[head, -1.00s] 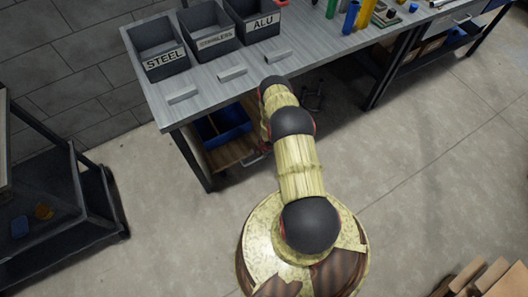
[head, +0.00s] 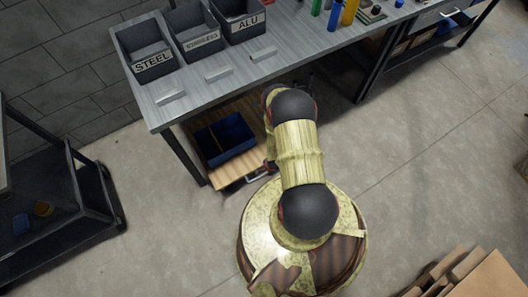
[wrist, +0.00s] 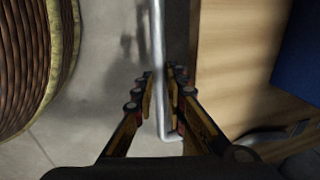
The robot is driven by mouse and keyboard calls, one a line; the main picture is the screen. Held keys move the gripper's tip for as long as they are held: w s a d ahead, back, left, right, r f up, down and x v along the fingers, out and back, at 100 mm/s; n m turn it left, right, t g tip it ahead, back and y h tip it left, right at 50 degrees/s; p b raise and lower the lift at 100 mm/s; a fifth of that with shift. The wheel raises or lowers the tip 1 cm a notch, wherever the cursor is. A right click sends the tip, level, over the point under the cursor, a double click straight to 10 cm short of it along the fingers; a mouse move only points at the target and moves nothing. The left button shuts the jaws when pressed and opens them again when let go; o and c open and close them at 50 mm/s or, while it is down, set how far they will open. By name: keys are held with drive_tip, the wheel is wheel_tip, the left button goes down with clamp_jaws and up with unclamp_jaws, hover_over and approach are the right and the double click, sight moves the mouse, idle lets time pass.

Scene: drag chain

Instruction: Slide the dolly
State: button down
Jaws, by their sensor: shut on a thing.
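The dolly (head: 233,170) is a light wooden platform that sticks partly out from under the workbench in the head view. A dark blue bin (head: 240,133) sits on it. In the wrist view the dolly's wooden side (wrist: 232,65) fills the right, with the blue bin (wrist: 302,62) at the far right. My gripper (wrist: 162,80) is shut on a thin metal handle bar (wrist: 158,45) that runs beside the dolly's edge. In the head view my arm hides most of the gripper and part of the dolly.
The grey workbench (head: 200,90) stands over the dolly; its leg (head: 185,158) is close to the left. A dark shelf cart (head: 85,215) stands further left. Cardboard boxes (head: 480,275) lie at lower right. Concrete floor (head: 420,150) is clear to the right.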

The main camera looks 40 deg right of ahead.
drive_tip(key=s+a, duration=0.2)
drive_tip(key=s, duration=0.8)
drive_tip(key=shift+s+a, duration=0.3)
drive_tip(key=shift+s, duration=0.1)
drive_tip(key=c, duration=1.8)
unclamp_jaws()
wheel_tip(320, 180, up, 12)
drive_tip(key=s, duration=0.2)
drive_tip(key=shift+s+a, duration=0.15)
drive_tip(key=shift+a, duration=0.15)
drive_tip(key=shift+f, duration=0.15)
